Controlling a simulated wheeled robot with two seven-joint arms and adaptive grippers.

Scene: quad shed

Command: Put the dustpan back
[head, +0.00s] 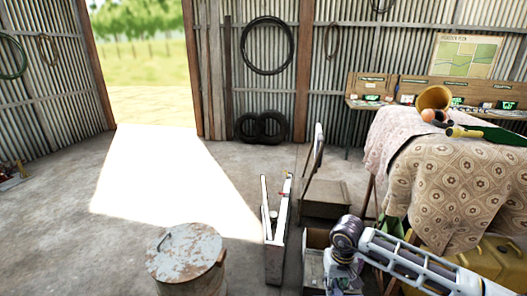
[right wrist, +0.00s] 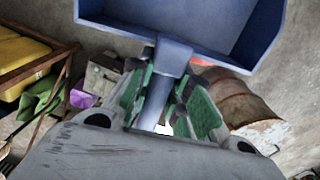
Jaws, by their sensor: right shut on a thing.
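The dustpan (right wrist: 255,35) is blue and shows at the top of the right wrist view, its open pan facing the camera. Its handle (right wrist: 160,98) runs down between the green finger pads of my right gripper (right wrist: 168,88), which is shut on it. In the head view my right arm comes in from the lower right, and the right gripper (head: 342,275) is low near the bottom edge. I cannot make out the dustpan there. My left gripper is in neither view. I see no clear holder for the dustpan.
A rusty lidded drum (head: 186,253) stands at the front, beside a tall narrow open metal box (head: 275,245). A cloth-covered table (head: 450,190) and a yellow jerrycan (head: 492,262) are right. The sunlit floor by the doorway is clear.

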